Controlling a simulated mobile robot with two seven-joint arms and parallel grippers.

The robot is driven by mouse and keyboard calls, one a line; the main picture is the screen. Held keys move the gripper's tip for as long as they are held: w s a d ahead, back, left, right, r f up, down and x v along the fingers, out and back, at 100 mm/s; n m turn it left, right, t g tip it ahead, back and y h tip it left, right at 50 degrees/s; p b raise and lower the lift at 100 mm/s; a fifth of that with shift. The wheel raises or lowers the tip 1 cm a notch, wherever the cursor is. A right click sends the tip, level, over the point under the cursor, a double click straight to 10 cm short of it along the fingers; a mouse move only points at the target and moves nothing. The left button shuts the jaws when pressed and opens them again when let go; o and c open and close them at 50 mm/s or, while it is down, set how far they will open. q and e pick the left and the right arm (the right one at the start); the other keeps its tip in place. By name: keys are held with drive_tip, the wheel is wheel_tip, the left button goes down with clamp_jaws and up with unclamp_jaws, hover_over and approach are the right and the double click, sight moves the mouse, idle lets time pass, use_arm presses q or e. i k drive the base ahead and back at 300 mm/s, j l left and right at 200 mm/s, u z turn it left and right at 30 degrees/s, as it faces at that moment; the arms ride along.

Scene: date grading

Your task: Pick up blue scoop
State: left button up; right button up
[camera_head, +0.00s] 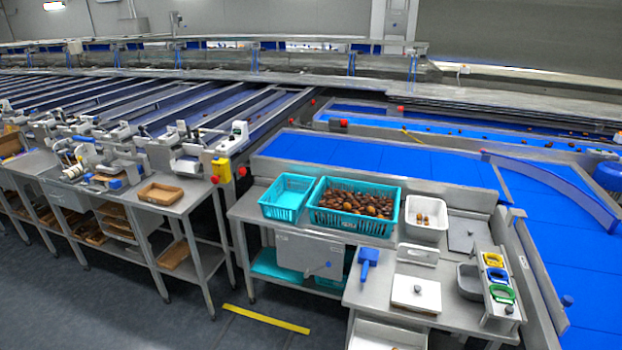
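The blue scoop (367,262) lies on the steel table at the front right, near the table's left edge. Its wide part is toward the back and its narrower part points toward the front. Nothing touches it from above. Neither of my grippers shows in the head view.
Behind the scoop stand a turquoise crate of dates (318,219), an empty turquoise crate (269,210) and a white bin (441,229). To its right are a white board (402,299), a grey tub (467,283) and a rack with coloured rings (484,257). Blue conveyors run behind.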

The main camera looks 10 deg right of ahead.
sight(367, 257)
drive_tip(key=z, duration=0.95)
